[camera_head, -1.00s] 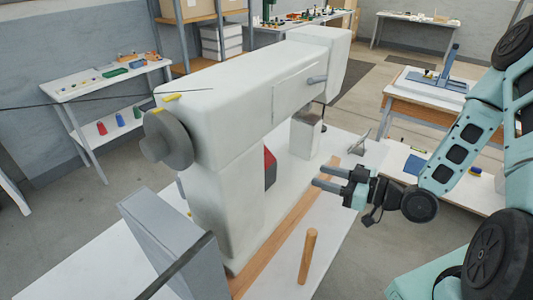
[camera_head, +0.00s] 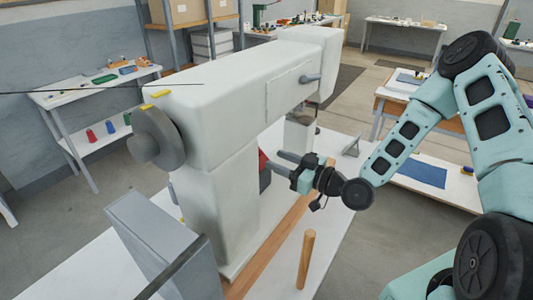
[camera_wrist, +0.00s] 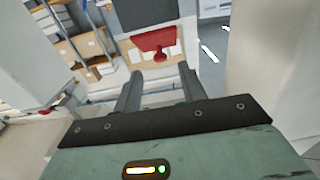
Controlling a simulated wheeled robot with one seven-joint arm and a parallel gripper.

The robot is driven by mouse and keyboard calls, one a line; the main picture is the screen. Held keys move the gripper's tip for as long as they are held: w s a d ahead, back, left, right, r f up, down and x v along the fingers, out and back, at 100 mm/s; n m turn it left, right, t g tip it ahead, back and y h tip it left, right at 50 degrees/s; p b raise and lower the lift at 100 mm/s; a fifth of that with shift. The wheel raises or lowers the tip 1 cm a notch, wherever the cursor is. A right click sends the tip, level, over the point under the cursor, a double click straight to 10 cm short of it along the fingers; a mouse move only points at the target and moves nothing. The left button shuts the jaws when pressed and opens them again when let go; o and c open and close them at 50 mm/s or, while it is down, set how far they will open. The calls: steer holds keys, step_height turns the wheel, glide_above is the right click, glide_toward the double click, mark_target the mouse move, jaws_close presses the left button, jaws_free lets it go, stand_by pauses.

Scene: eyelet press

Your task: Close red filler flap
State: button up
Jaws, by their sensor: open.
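In the wrist view the red flap (camera_wrist: 153,40) lies ahead of the fingers, at the edge of a dark grey panel (camera_wrist: 145,12). I cannot tell its exact angle. My gripper (camera_head: 278,161) is open and empty, its fingertips pointing at the flap and close to it in the head view. In the wrist view a gap shows between fingertips and flap. The gripper partly hides the flap in the head view.
The large white machine (camera_head: 225,100) stands on a white table (camera_head: 90,255); its column and overhead arm border the opening. An upright wooden peg (camera_head: 306,262) stands below my gripper in the picture. A grey box (camera_head: 160,240) is at front left. A wooden strip (camera_head: 262,252) runs along the machine's base.

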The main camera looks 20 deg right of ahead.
steer(key=p+x, duration=0.1)
steer(key=x, duration=0.3)
steer(key=shift+w+a, duration=0.2)
steer(key=shift+w, duration=0.1)
jaws_close()
